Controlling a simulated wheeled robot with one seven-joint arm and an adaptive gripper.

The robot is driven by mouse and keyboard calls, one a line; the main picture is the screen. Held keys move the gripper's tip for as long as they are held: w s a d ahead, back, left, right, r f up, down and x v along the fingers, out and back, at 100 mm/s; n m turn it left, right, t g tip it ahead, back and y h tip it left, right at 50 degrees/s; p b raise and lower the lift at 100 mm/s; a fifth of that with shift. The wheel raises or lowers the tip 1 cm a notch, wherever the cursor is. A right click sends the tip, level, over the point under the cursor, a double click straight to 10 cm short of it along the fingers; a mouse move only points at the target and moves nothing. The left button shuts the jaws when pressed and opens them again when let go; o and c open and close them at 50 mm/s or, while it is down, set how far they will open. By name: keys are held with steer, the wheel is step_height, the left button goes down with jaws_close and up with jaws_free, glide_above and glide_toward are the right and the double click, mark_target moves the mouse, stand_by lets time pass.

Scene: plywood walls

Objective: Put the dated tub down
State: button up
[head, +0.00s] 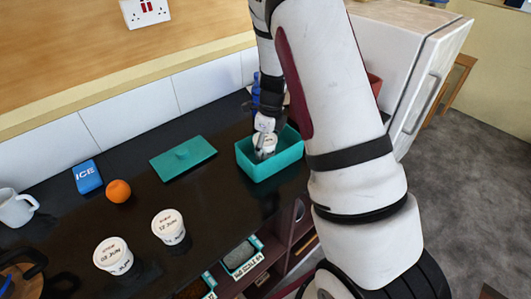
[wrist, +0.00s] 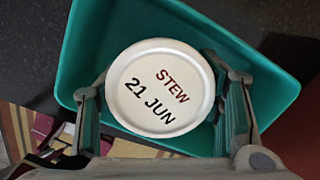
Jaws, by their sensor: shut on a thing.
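A white round tub (wrist: 160,88) with "STEW 21 JUN" on its lid is between the two fingers of my gripper (wrist: 162,108), which is shut on it. In the head view the tub (head: 264,144) is within the rim of an open teal box (head: 270,170) on the dark counter. Its lower part is hidden behind the box's wall, so I cannot tell whether it touches the floor of the box. In the wrist view the teal box (wrist: 262,82) surrounds the tub, with free floor beside it.
Two other white lettered tubs (head: 168,227) (head: 113,256) stand at the front of the counter (head: 230,195). A teal lid (head: 183,158), an orange (head: 119,191), a blue ice pack (head: 88,177) and a white mug (head: 15,208) lie left. A white fridge-like cabinet (head: 395,65) stands right.

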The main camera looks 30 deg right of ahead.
mark_target(265, 153)
steer(key=shift+f+p, duration=0.3)
steer(key=shift+f, duration=1.5)
steer(key=shift+f, duration=0.15)
steer(key=o, duration=1.3)
steer(key=shift+o, duration=0.2)
